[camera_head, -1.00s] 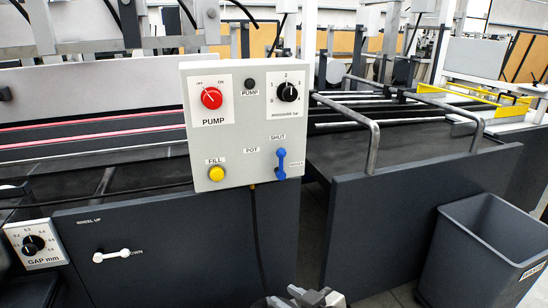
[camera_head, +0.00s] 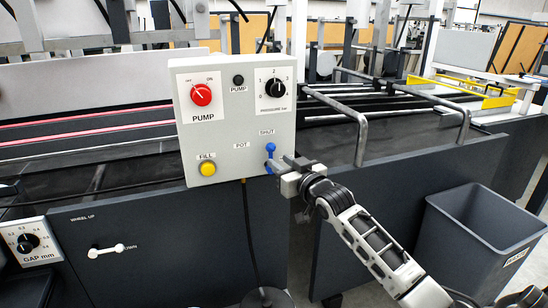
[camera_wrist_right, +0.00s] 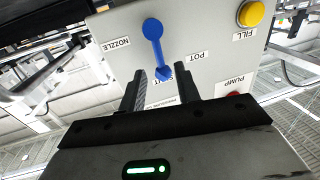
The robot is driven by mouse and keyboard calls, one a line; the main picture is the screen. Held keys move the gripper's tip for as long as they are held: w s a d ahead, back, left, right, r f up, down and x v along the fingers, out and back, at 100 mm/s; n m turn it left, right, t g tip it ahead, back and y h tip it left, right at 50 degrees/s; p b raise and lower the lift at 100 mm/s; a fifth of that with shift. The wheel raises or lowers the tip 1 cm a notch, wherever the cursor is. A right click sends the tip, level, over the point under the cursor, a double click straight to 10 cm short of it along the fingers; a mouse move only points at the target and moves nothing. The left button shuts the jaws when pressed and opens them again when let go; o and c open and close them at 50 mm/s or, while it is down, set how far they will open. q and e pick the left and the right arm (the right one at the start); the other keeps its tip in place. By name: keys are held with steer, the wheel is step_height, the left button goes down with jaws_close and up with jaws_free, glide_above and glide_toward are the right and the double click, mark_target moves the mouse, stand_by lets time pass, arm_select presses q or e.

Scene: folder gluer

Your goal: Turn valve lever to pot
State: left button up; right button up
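The blue valve lever (camera_head: 270,150) is on the front of the grey control box, at its lower right. It points up toward the SHUT label (camera_head: 267,132); the POT label (camera_head: 241,145) is to its left. In the right wrist view the picture is turned over, and the lever (camera_wrist_right: 156,45) hangs from its round pivot between NOZZLE (camera_wrist_right: 118,42) and POT (camera_wrist_right: 197,57). My right gripper (camera_head: 280,167) is at the lever. In the wrist view its two fingers (camera_wrist_right: 161,80) are apart, with the lever's tip between them; contact cannot be told. My left gripper is out of view.
The control box (camera_head: 215,125) also carries a red PUMP knob (camera_head: 201,95), a black pressure knob (camera_head: 276,88) and a yellow FILL button (camera_head: 208,168). A metal rail (camera_head: 362,140) stands to the right. A grey bin (camera_head: 470,240) is at lower right.

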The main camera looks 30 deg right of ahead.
mark_target(271, 156)
steer(key=shift+w, duration=2.1)
jaws_close()
